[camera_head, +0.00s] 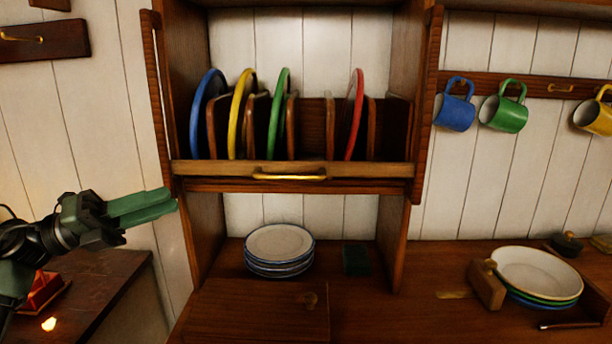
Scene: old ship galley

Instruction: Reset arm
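My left gripper (172,198) shows in the head view at the left, on an arm that comes in from the left edge. Its two green fingers point right, toward the left side of the wooden cabinet (180,90). The fingers lie close together with no clear gap, and nothing shows between them. The gripper is in front of the white plank wall, above the dark counter at lower left. My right gripper and arm are not in view.
The plate rack (225,172) holds blue, yellow, green and red plates upright. Below stand stacked plates (280,243) and a dark green block (356,259). More plates (538,272) lie at right, under blue (454,108), green (505,112) and yellow (596,118) mugs. A red object (42,290) sits lower left.

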